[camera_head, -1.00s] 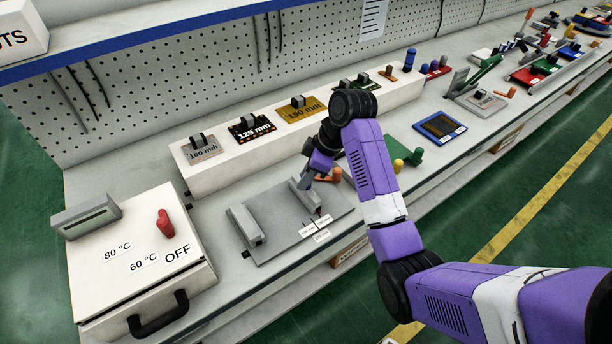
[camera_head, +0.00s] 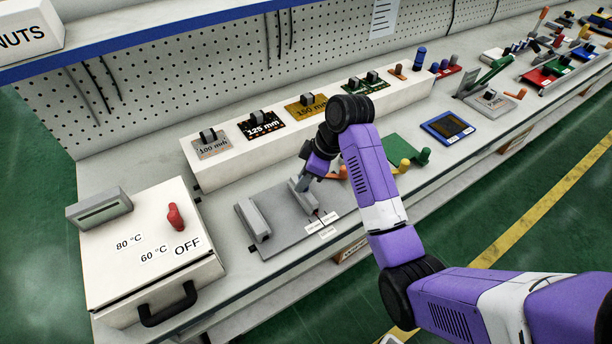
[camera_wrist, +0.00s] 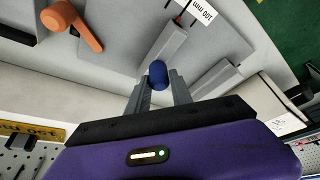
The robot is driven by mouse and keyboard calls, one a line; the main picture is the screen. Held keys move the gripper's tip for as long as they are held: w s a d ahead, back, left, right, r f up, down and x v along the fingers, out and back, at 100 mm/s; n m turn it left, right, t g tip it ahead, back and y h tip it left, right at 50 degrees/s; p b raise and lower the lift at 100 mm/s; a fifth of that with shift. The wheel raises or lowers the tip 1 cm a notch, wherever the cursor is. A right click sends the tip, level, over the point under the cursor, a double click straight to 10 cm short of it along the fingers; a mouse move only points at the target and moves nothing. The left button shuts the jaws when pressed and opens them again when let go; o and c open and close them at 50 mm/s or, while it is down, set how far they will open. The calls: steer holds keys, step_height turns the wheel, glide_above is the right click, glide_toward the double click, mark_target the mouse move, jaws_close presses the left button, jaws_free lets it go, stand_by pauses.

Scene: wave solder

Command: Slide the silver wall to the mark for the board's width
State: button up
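The silver wall (camera_head: 306,203) stands on a grey plate (camera_head: 287,241), to the right of a second, parallel grey wall (camera_head: 254,219). A blue knob (camera_wrist: 158,75) sits at the silver wall's near end in the wrist view. My gripper (camera_wrist: 160,82) has its fingers on both sides of the knob, apparently shut on it. In the head view my gripper (camera_head: 303,183) hides the knob. A thin red and black pointer shows by the wall's other end, near a white "100 mm" label (camera_wrist: 195,10). Several white labels (camera_head: 322,223) line the plate's front edge, too small to read there.
Boards marked 100 mm (camera_head: 212,146), 125 mm (camera_head: 262,124) and 150 mm (camera_head: 307,106) rest on a white ledge behind. A white box with a red knob (camera_head: 175,217) stands left.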

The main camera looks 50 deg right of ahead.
steer(key=o, duration=0.3)
steer(key=shift+p+v, duration=1.2)
steer(key=shift+v, duration=2.75)
